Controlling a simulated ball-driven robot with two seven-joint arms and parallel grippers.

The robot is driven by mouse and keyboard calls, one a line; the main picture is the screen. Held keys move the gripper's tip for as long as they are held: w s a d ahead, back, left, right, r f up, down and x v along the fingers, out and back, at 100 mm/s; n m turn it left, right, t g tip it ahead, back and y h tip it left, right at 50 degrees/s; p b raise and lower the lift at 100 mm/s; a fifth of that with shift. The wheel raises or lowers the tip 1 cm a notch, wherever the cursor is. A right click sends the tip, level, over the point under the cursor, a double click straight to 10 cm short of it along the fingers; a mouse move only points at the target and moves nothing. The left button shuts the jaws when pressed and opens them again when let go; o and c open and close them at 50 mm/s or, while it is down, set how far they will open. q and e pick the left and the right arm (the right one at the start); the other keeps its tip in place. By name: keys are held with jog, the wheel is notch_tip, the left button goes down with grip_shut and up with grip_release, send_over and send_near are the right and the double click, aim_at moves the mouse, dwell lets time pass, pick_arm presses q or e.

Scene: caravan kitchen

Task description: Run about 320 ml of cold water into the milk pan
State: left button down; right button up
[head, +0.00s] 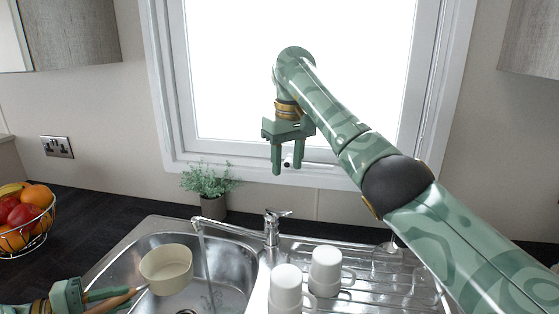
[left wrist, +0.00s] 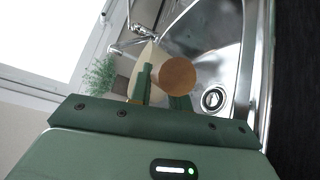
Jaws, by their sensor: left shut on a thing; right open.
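The cream milk pan (head: 166,272) is over the left part of the sink basin in the head view. My left gripper (head: 122,297) is shut on its wooden handle (left wrist: 178,76). The pan's inside looks pale; I cannot tell if it holds water. The chrome tap (head: 271,228) is running. A thin water stream (head: 206,262) falls from its spout into the basin (head: 236,270), just right of the pan and apart from it. My right gripper (head: 289,170) is open and empty, raised in front of the window above the tap.
Two white mugs (head: 326,268) stand upside down on the ribbed drainer (head: 385,280), right of the basin. A potted plant (head: 210,190) stands behind the spout. A wire fruit bowl (head: 38,232) is at the far left. The drain (left wrist: 213,98) shows in the wrist view.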

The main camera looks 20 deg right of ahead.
pick_arm(q)
jog(key=shift+r, duration=0.1)
jog(key=w+d, duration=0.1)
jog(key=d, duration=0.2)
jog(key=w+d, duration=0.2)
jog(key=d, duration=0.1)
jog(key=w+d, duration=0.1)
jog(key=d, duration=0.2)
jog(key=shift+w, duration=0.2)
dwell(3.5)
